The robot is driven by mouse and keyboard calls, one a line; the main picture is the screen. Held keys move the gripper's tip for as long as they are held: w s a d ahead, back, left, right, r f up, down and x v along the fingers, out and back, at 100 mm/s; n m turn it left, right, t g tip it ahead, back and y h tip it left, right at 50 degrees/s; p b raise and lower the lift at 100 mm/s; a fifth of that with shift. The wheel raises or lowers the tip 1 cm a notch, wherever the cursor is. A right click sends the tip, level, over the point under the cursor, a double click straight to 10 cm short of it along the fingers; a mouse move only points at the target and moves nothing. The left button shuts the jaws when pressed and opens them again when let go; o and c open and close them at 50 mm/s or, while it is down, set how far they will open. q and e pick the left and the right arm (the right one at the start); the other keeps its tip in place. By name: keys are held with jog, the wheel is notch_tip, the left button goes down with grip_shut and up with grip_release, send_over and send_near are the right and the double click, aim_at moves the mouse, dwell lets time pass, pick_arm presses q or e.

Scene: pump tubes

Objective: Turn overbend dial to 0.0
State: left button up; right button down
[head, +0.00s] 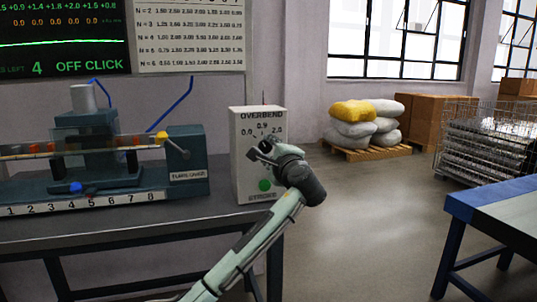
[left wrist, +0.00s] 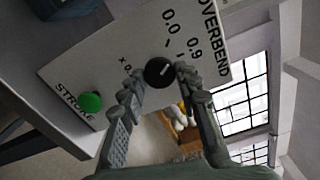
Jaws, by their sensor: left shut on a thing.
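The overbend dial (left wrist: 158,72) is a round black knob with a light pointer line on the face of a white box (head: 243,165). The box is lettered OVERBEND, with 0.0 on the left, 2.0 on the right and 0.9 above the dial. My left gripper (head: 264,154) is at the box face and partly covers the dial in the head view. In the left wrist view its two fingers (left wrist: 157,80) lie on either side of the dial, shut on it. The 2.0 mark is hidden or unclear there. My right gripper is not in view.
A green button (head: 264,185) sits below the dial, close under my left gripper. A tube machine (head: 95,175) with a yellow knob stands left of the box on the same table. Dark screen (head: 65,40) reads OFF CLICK. Another table (head: 500,215) stands at right, with open floor between.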

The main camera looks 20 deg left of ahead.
pick_arm(q)
jog(key=shift+f+n+b, duration=0.1)
jog(key=shift+n+b, duration=0.35)
jog(key=shift+n, duration=0.85)
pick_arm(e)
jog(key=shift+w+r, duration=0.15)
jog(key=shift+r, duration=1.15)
pick_arm(q)
jog(key=o, duration=1.2)
jog(key=shift+c, duration=0.2)
jog(key=shift+s+d, duration=0.1)
jog(key=v, duration=1.1)
jog(key=shift+s+d, duration=0.25)
jog(key=shift+s, duration=0.05)
